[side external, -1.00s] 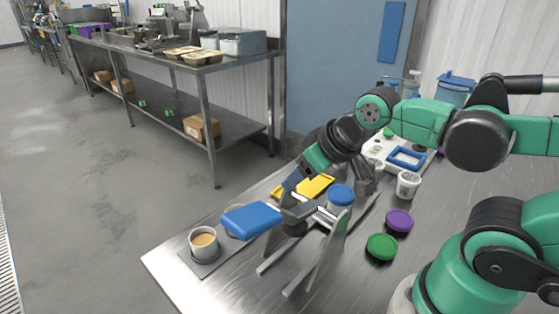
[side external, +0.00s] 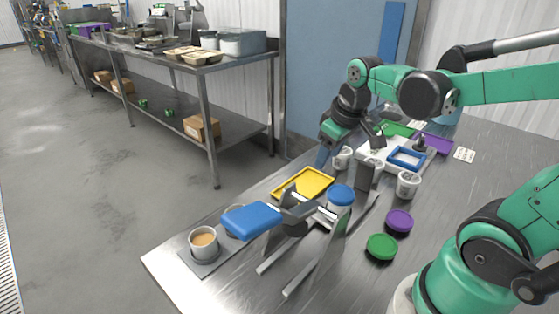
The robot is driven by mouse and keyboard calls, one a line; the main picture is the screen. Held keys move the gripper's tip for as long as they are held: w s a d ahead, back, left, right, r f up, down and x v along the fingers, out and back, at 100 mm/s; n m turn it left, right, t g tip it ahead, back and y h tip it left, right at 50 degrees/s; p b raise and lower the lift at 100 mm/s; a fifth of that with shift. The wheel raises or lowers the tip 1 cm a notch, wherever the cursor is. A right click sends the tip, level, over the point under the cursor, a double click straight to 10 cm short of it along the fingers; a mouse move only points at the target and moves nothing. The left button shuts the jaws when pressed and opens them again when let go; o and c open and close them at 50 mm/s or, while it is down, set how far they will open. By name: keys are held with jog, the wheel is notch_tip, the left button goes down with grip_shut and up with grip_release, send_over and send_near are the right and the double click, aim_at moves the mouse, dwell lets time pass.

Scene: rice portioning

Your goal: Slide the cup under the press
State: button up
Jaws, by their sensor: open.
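The press (side external: 330,252) is a metal frame with a long blue handle (side external: 252,219), standing near the table's front edge. A white cup with tan contents (side external: 204,243) stands upright on a grey plate to the left of the handle. Another white cup (side external: 342,157) stands behind the press, and a third (side external: 408,185) is to its right. A container with a blue lid (side external: 341,196) is close behind the press's metal arm. My gripper (side external: 325,158) is open, just left of the white cup behind the press; its fingertips are small and partly hidden.
A yellow tray (side external: 302,183) lies in front of my gripper. A purple lid (side external: 399,220) and a green lid (side external: 382,246) lie right of the press.

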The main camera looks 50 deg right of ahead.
aim_at(367, 164)
jog(key=s+d+f+g, duration=0.1)
jog(key=d, duration=0.2)
jog(key=s+d+f+g, duration=0.1)
jog(key=d, duration=0.3)
jog(key=s+d+f+g+y, duration=0.1)
jog(key=d, duration=0.3)
jog(key=shift+d+f+g, duration=0.1)
jog(key=shift+f+g, duration=0.05)
jog(key=shift+g, duration=0.15)
jog(key=shift+d+f, duration=0.15)
jog(key=shift+f, duration=2.75)
grip_shut()
